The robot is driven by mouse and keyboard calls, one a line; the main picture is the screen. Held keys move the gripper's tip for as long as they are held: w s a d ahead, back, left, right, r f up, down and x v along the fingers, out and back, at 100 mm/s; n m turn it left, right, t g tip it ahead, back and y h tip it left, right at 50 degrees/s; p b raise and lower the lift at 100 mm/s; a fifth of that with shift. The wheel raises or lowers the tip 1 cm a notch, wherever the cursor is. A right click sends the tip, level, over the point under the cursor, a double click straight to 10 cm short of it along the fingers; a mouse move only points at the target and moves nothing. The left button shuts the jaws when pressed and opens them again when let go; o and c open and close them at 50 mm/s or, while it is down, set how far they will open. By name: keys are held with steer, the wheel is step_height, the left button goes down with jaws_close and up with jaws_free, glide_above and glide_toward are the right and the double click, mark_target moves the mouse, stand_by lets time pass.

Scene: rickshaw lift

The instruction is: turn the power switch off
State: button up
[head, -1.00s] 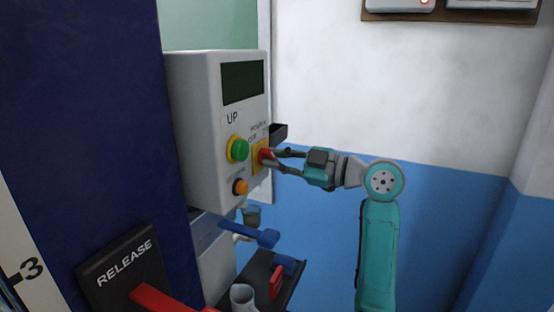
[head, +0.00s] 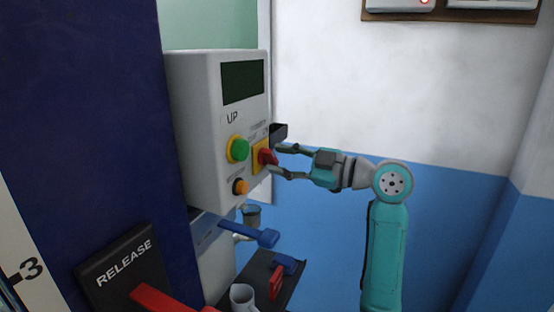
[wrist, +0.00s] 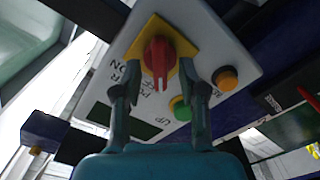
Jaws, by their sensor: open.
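The power switch is a red rotary knob (head: 268,156) on a yellow plate (head: 257,160), on the right part of the white control box's front (head: 203,130). In the wrist view the red knob (wrist: 158,58) shows just beyond my fingertips, its handle pointing toward the gripper, with POWER, OFF and ON lettering partly legible beside it. My gripper (head: 277,161) is open, its two fingers apart and on either side of the knob's front, seemingly clear of it. In the wrist view my gripper (wrist: 158,78) holds nothing.
A green button (head: 238,149) and an orange button (head: 240,187) sit left of the switch. A dark bracket (head: 278,133) juts out behind it. Below are a blue lever (head: 250,233), a tray (head: 290,290) and a white mug (head: 241,297).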

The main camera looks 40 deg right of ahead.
steer(key=v, duration=1)
steer(key=shift+s, duration=0.25)
steer(key=shift+d, duration=0.1)
